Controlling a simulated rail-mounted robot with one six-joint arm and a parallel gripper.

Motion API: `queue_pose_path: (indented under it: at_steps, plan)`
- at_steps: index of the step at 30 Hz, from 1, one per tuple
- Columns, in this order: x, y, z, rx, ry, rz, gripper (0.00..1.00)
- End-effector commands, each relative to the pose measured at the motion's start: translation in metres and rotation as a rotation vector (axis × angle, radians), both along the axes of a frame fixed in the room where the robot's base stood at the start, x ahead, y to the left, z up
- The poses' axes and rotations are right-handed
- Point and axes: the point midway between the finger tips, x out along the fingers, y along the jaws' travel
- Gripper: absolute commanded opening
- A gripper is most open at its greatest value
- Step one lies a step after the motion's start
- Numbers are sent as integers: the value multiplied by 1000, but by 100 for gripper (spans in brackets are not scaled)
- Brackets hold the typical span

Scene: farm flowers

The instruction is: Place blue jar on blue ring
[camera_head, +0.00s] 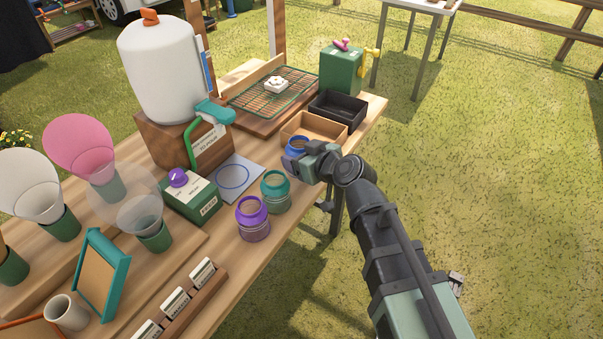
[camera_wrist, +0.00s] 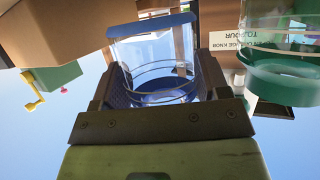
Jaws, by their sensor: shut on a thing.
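The blue jar (camera_head: 294,147) is clear glass with a blue rim. My gripper (camera_head: 302,158) is shut on it, at the table's right edge, beside the teal jar. In the wrist view the blue jar (camera_wrist: 155,55) sits between both fingers of my gripper (camera_wrist: 160,84). In the head view my gripper hides part of the jar, and I cannot tell whether the jar touches the table. The blue ring (camera_head: 232,188) is drawn on a grey sheet, left of the teal jar and in front of the dispenser. The ring is empty.
A green box with a purple knob (camera_head: 190,192) is left of the ring. The white dispenser (camera_head: 165,70) with a green tap stands behind. A cardboard tray (camera_head: 313,138) is behind my gripper.

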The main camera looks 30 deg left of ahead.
Motion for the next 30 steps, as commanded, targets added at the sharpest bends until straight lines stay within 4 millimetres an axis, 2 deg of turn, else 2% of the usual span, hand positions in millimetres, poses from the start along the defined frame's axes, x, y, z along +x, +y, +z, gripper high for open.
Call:
queue_pose_path:
  at_steps: [1, 3, 11, 16, 17, 21, 30]
  plan:
    - [0, 0, -20, 0, 0, 0, 35]
    - [0, 0, -33, 0, 0, 0, 35]
    - [0, 0, -29, 0, 0, 0, 35]
    - [0, 0, -35, 0, 0, 0, 35]
    - [0, 0, -33, 0, 0, 0, 73]
    - [0, 0, -33, 0, 0, 0, 94]
    - [0, -3, -31, 0, 0, 0, 94]
